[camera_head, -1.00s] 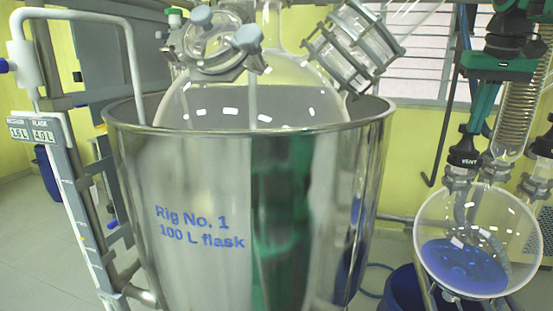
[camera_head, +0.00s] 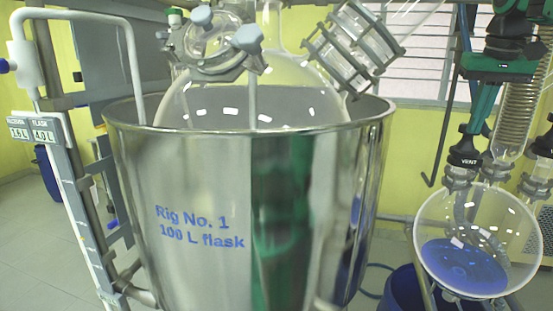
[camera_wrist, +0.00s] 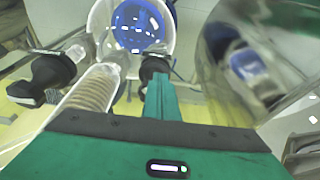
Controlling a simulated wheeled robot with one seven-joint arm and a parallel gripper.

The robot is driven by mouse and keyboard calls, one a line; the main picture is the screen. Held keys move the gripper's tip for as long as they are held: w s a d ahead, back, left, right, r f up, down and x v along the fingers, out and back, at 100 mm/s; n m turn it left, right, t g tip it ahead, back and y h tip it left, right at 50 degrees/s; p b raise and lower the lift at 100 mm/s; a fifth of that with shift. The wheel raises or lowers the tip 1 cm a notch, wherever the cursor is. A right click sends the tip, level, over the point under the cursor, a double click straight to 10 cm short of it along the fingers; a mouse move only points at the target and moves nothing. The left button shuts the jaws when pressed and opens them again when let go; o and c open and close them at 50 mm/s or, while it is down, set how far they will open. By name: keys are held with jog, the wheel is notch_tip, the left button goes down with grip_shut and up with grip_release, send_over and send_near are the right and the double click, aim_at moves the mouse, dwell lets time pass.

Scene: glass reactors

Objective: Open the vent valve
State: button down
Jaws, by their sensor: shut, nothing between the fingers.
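The vent valve has a black knob marked VENT (camera_head: 466,158) on top of the round glass receiving flask (camera_head: 436,232) at the right of the head view. In the wrist view the black knob (camera_wrist: 154,66) is just beyond my fingertips and partly hidden by them. My gripper (camera_head: 471,130) comes down from the upper right, with its green fingers together and nothing held between them. In the wrist view my gripper (camera_wrist: 156,80) points at the knob. The fingertips are at the top of the knob; I cannot tell whether they touch it.
The large steel vessel (camera_head: 190,175) stands left of the valve. A coiled glass condenser (camera_wrist: 92,95) and another black knob (camera_wrist: 55,72) are close on the left in the wrist view. Blue liquid (camera_head: 462,268) lies in the receiving flask. A small display (camera_head: 32,129) is at far left.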

jog(key=shift+s+d, duration=0.1)
jog(key=shift+d, duration=0.3)
jog(key=shift+s+a, duration=0.1)
jog(key=shift+s, duration=0.05)
jog(key=shift+s, duration=0.25)
jog(key=shift+w+a+r, duration=0.1)
jog(key=shift+r, duration=0.55)
jog(key=shift+w+r, duration=0.15)
jog(key=shift+r, duration=1)
jog(key=shift+w+r, duration=0.1)
jog(key=shift+r, duration=1)
